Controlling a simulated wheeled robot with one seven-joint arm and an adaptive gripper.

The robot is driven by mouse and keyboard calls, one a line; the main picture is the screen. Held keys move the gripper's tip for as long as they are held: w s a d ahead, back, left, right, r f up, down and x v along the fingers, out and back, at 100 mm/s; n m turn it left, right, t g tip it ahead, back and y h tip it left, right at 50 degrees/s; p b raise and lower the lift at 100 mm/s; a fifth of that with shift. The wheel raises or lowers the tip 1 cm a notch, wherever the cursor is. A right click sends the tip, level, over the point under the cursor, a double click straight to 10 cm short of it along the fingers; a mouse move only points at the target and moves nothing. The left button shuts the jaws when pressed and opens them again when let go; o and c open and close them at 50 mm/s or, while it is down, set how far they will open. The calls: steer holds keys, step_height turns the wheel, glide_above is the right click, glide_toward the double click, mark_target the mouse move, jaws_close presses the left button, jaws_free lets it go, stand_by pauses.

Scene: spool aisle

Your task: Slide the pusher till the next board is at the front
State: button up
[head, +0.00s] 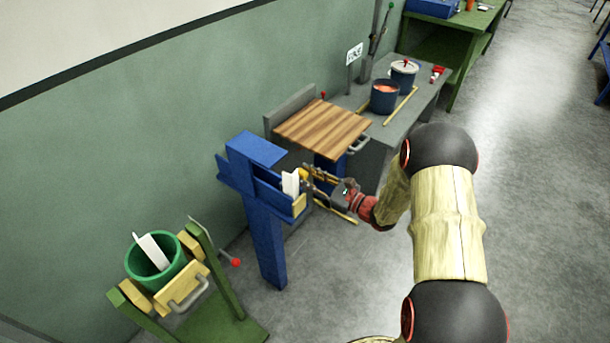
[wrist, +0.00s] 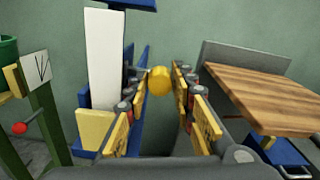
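A blue stand (head: 267,240) carries a blue trough beside the wall. A white board (head: 291,184) stands upright in the trough, near a yellow block (head: 299,205) at its end. The board (wrist: 106,62) is large at left in the wrist view, with the yellow block (wrist: 93,130) below it. A round yellow knob (wrist: 160,80), seemingly the pusher's handle, shows between the far ends of my fingers. My gripper (wrist: 160,88) is open around or just short of the knob; I cannot tell if it touches. In the head view my gripper (head: 313,178) is beside the trough.
A wooden-topped table (head: 325,127) stands just behind the trough, to the right in the wrist view. A green stand with a green bucket (head: 157,268) is at front left, with a red-knobbed lever (head: 235,262). A grey bench (head: 410,115) holds pots. Floor at right is clear.

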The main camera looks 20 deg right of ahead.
steer(key=shift+o, duration=1)
steer(key=v, duration=1.2)
steer(key=shift+f, duration=0.1)
